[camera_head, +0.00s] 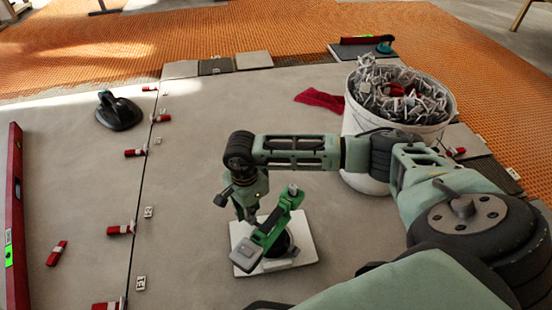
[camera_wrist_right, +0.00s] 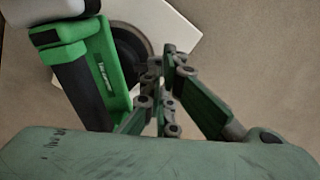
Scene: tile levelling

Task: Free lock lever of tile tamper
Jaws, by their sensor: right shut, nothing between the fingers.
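The green and black tile tamper (camera_head: 282,223) sits on a small white tile (camera_head: 306,252) on the floor, below my right arm. Its green body and dark round base (camera_wrist_right: 132,48) also show in the right wrist view. My right gripper (camera_head: 247,213) points down close beside the tamper, on its left in the head view. In the wrist view the gripper's fingers (camera_wrist_right: 160,72) are shut and empty, overlapping the edge of the round base; I cannot tell whether they touch it. The lock lever cannot be clearly made out. My left gripper is out of view.
A white bucket (camera_head: 357,122) full of grey clips stands behind my right arm. A black suction cup (camera_head: 118,111), red wedges (camera_head: 121,230) and a long red level (camera_head: 15,215) lie on the left. A red cloth (camera_head: 320,99) lies left of the bucket.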

